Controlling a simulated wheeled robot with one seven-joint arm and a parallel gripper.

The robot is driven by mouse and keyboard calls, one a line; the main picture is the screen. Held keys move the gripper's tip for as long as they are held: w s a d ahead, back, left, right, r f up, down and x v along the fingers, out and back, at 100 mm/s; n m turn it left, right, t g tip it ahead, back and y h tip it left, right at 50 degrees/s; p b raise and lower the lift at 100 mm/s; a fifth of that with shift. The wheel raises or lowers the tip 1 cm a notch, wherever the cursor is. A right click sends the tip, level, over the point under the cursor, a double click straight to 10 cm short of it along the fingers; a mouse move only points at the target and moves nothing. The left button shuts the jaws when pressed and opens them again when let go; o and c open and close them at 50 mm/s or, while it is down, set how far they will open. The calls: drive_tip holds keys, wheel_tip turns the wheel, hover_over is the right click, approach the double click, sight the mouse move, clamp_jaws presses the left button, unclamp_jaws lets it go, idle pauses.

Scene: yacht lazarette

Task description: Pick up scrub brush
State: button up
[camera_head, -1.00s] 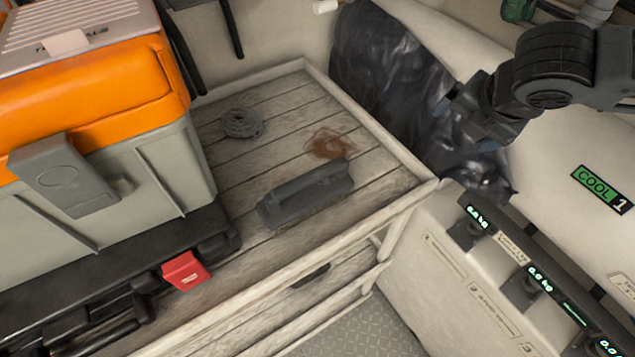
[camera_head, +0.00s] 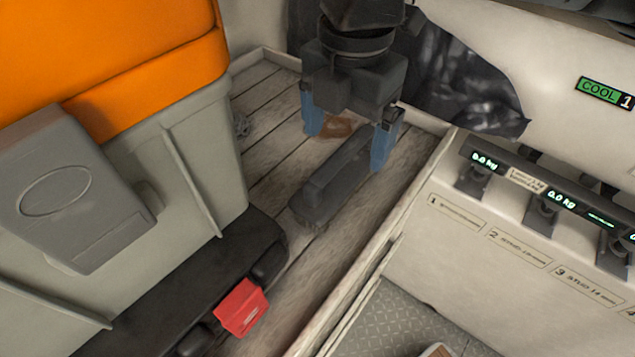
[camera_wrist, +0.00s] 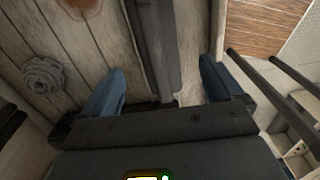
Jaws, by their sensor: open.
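The dark grey scrub brush (camera_head: 330,186) lies on the wooden plank shelf (camera_head: 282,165), with its handle on top. My gripper (camera_head: 347,147) is over the brush's far end, with its two blue fingers apart on either side. In the wrist view the brush (camera_wrist: 158,40) runs lengthwise between the fingertips of my gripper (camera_wrist: 166,78), apart from both. The brush's near end is clear in the head view; its far end is partly hidden by my gripper.
A large orange and grey box (camera_head: 200,140) stands close on the left, with a red latch (camera_head: 241,307) below it. A raised rim (camera_head: 385,230) edges the shelf on the right. A coil of rope (camera_wrist: 45,75) lies on the planks. A black bag (camera_head: 465,85) is behind.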

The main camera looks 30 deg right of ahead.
sight(342, 152)
wheel_tip(342, 152, down, 7)
drive_tip(key=shift+w+a+r+b, duration=0.1)
drive_tip(key=shift+w+r+b, duration=0.05)
drive_tip(key=shift+b, duration=0.55)
drive_tip(key=shift+c, duration=0.2)
drive_tip(key=c, duration=1.3)
drive_tip(key=shift+r, duration=0.5)
wheel_tip(342, 152, up, 4)
drive_tip(key=shift+f+p, duration=0.2)
drive_tip(key=shift+p, duration=0.45)
drive_tip(key=s+d+r, duration=0.1)
drive_tip(key=d+r, duration=0.1)
drive_tip(key=d, duration=0.1)
drive_tip(key=s+d+r, duration=0.2)
drive_tip(key=d, duration=0.2)
drive_tip(key=s+d+r+p, duration=0.1)
drive_tip(key=d+r, duration=0.1)
drive_tip(key=d, duration=0.2)
drive_tip(key=shift+s+r, duration=0.2)
drive_tip(key=shift+r, duration=0.05)
